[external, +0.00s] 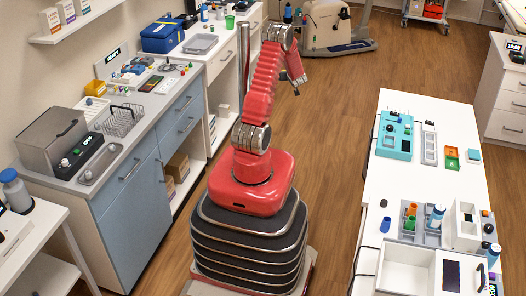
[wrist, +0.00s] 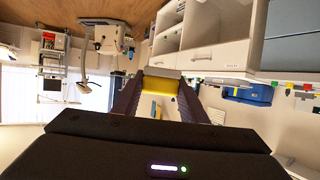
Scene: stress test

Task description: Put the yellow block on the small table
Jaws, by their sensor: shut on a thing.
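My gripper (wrist: 161,88) is shut on a yellow block (wrist: 160,84), which sits between the two dark fingers in the wrist view. In the external view my gripper (external: 299,79) is raised in the air beyond my red base, over the wooden floor, and the block cannot be made out there. A small white table (external: 35,232) stands at the lower left, partly cut off by the frame. I cannot tell for sure whether it is the one named in the task.
A counter with blue doors (external: 130,185) runs along the left wall, with a blue case (external: 162,37) farther back. A long white table (external: 440,182) with trays and bottles stands at the right. The floor between is open.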

